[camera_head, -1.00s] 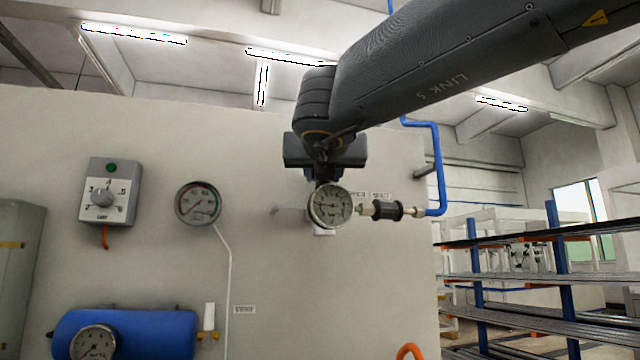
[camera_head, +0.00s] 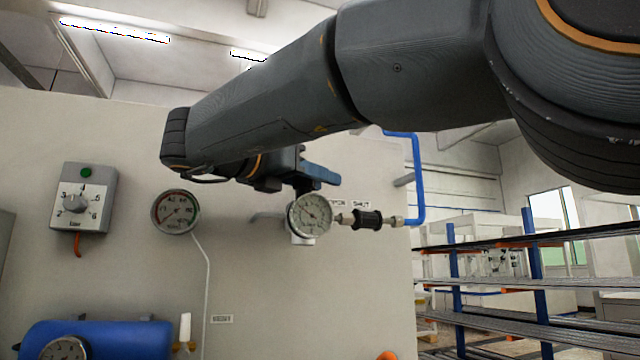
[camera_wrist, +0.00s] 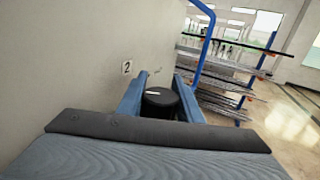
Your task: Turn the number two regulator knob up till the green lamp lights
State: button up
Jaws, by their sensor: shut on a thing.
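In the wrist view, my gripper (camera_wrist: 159,94) has its two blue fingers on either side of a black round knob (camera_wrist: 160,103) with a white mark on top, and is shut on it. A label with the number 2 (camera_wrist: 127,67) is on the wall beside it. In the head view, my gripper (camera_head: 304,186) is just above a round white gauge (camera_head: 309,215); the knob is hidden there.
A second gauge (camera_head: 176,212) is on the wall (camera_head: 260,290) left of my gripper. A black fitting (camera_head: 367,220) joins a blue pipe (camera_head: 418,180) at the right. A blue tank (camera_head: 110,340) is low at the left. Shelving (camera_head: 500,290) stands at the right.

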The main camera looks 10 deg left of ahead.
aim_at(299, 181)
jog(key=shift+d+r+m+g+h, duration=0.15)
jog(key=shift+m+g+h, duration=0.25)
jog(key=shift+h, duration=0.1)
jog(key=shift+s, duration=0.1)
jog(key=o, duration=1)
jog(key=shift+d, duration=0.1)
jog(key=shift+o, duration=0.2)
jog(key=v, duration=0.7)
jog(key=shift+s+a, duration=0.2)
jog(key=shift+a, duration=0.15)
